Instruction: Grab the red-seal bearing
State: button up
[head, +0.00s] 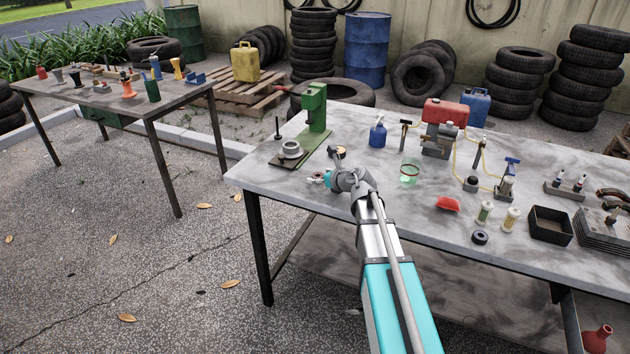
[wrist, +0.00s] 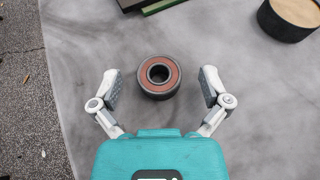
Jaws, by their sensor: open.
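The red-seal bearing (wrist: 158,91) is a dark ring with a red-brown face and a central hole. It lies flat on the grey table in the wrist view. My gripper (wrist: 160,80) is open, with one finger on each side of the bearing and a clear gap to both. The fingers do not touch it. In the head view my gripper (head: 317,178) is low over the table's left part, near the green press. The bearing is too small and covered there to make out clearly.
A green press (head: 314,112) stands behind my gripper. A dark cylinder with a tan top (wrist: 293,14) is at the upper right of the wrist view. The table's left edge is close by.

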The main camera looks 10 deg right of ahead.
dwell(0.5)
jog(key=c, duration=1.3)
